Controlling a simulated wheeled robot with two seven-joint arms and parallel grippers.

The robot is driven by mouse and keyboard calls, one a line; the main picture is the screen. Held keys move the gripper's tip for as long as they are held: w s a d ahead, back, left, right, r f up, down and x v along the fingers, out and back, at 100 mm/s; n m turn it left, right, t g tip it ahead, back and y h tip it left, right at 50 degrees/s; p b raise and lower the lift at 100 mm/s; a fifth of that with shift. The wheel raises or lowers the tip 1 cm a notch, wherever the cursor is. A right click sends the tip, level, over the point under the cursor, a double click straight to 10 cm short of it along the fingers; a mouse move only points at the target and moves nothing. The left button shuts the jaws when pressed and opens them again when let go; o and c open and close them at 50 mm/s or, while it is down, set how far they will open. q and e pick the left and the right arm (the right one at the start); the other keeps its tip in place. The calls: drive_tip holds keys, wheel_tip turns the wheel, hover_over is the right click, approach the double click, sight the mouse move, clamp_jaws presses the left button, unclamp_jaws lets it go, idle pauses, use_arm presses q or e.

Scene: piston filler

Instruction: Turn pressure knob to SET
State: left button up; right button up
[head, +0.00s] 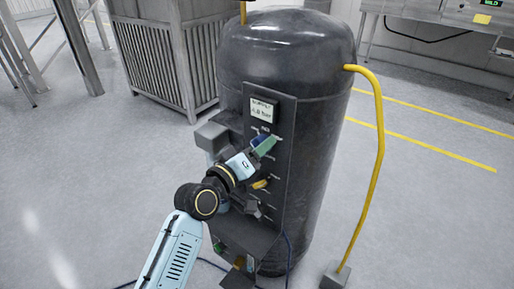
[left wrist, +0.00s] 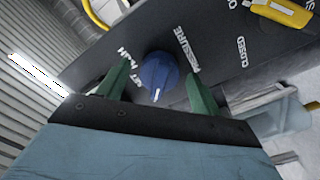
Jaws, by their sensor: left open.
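The pressure knob (left wrist: 159,76) is blue and round with a white pointer mark, set on a dark panel under the word PRESSURE. In the left wrist view its mark points toward the gripper's palm. The labels SET and another word stand beside it, partly behind a finger. My left gripper (left wrist: 160,88) has green fingers, open, one on each side of the knob with visible gaps. In the head view the left gripper (head: 266,146) is at the upper part of the panel (head: 283,178), and the blue knob (head: 257,139) is partly hidden. My right gripper is not in view.
The panel is on a large black tank (head: 325,130). A display (head: 263,109) sits above the knob, and a yellow handle (head: 261,184) below it. A yellow hose (head: 378,150) runs down the right side. A slatted grey bin (head: 160,60) stands behind left.

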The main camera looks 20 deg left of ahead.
use_arm(q)
drive_tip(key=shift+w, duration=0.1)
drive_tip(key=shift+c, duration=0.3)
drive_tip(key=c, duration=0.9)
drive_tip(key=shift+m, duration=0.3)
drive_tip(key=m+p, duration=0.1)
drive_tip(key=m, duration=0.2)
drive_tip(key=shift+r+m+p, duration=0.1)
drive_tip(key=shift+m+p, duration=0.2)
drive_tip(key=shift+p, duration=0.05)
drive_tip(key=shift+m+p, duration=1.05)
drive_tip(key=shift+m, duration=1.25)
